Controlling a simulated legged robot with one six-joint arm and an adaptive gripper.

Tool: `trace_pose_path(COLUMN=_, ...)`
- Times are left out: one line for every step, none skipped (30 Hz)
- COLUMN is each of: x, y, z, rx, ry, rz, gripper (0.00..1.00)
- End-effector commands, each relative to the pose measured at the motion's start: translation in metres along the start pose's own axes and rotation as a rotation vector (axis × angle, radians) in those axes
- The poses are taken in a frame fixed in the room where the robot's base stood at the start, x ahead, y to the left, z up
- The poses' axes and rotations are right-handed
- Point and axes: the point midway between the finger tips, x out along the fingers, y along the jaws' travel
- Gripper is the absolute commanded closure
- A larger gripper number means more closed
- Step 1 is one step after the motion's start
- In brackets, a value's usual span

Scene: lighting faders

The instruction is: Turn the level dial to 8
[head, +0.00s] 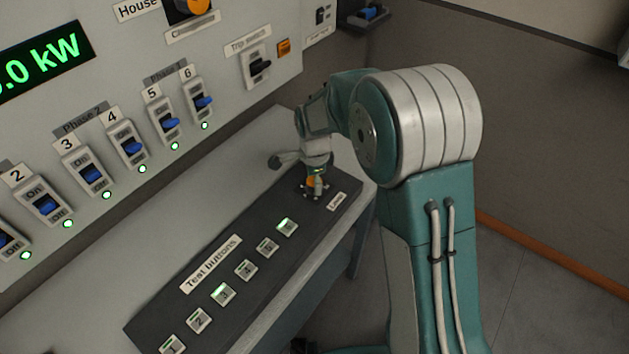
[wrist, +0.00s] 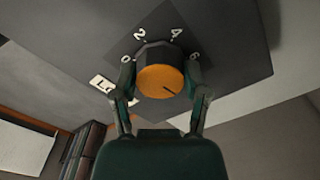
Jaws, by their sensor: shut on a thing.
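The level dial has an orange cap (wrist: 160,80) with a dark body and stands on the dark panel (wrist: 225,40). My gripper (wrist: 161,88) has one finger on each side of the dial, shut on it. The dark line on the cap points to the lower right, past the 6 mark. The marks 0, 2, 4 and 6 show around the dial; no 8 mark is visible, and my right finger covers part of that side. In the head view my gripper (head: 316,184) is at the far end of the panel, with a bit of the orange cap showing.
A row of lit test buttons (head: 246,270) runs along the same panel, nearer the camera. Behind it stands a grey wall panel (head: 225,75) with several blue switches, a trip switch (head: 259,66) and a green kW display (head: 42,60). The light desk between them is clear.

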Motion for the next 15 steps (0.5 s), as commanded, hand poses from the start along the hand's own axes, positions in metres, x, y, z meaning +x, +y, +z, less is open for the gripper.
trace_pose_path(x=0.0010, y=-0.0009, z=0.0009, rx=0.000, ry=-0.001, rz=-0.003, gripper=0.89)
trace_pose_path(x=0.0010, y=-0.0009, z=0.0009, rx=-0.001, ry=-0.001, rz=-0.003, gripper=0.89)
trace_pose_path(x=0.0010, y=-0.0009, z=0.0009, rx=-0.001, ry=-0.001, rz=-0.003, gripper=0.89)
trace_pose_path(x=0.0010, y=-0.0009, z=0.0009, rx=-0.001, ry=-0.001, rz=-0.003, gripper=0.89)
trace_pose_path(x=0.0010, y=-0.0009, z=0.0009, rx=-0.001, ry=-0.001, rz=-0.003, gripper=0.89)
trace_pose_path(x=0.0010, y=-0.0009, z=0.0009, rx=-0.001, ry=-0.001, rz=-0.003, gripper=0.32)
trace_pose_path(x=0.0009, y=-0.0009, z=0.0009, rx=-0.001, ry=-0.001, rz=-0.003, gripper=0.19)
trace_pose_path(x=0.0009, y=-0.0008, z=0.0008, rx=-0.001, ry=-0.001, rz=-0.003, gripper=0.06)
trace_pose_path(x=0.0007, y=-0.0007, z=0.0008, rx=-0.001, ry=-0.001, rz=-0.002, gripper=0.06)
trace_pose_path(x=0.0007, y=-0.0007, z=0.0007, rx=-0.001, ry=-0.001, rz=-0.002, gripper=0.06)
trace_pose_path(x=0.0006, y=-0.0006, z=0.0006, rx=-0.001, ry=-0.001, rz=-0.002, gripper=0.06)
trace_pose_path(x=0.0005, y=-0.0006, z=0.0006, rx=-0.001, ry=-0.001, rz=-0.002, gripper=0.06)
trace_pose_path(x=0.0004, y=-0.0005, z=0.0005, rx=-0.002, ry=-0.001, rz=-0.002, gripper=0.06)
trace_pose_path(x=0.0004, y=-0.0005, z=0.0004, rx=-0.002, ry=-0.001, rz=-0.002, gripper=0.06)
trace_pose_path(x=0.0002, y=-0.0003, z=0.0004, rx=-0.002, ry=0.000, rz=-0.002, gripper=0.06)
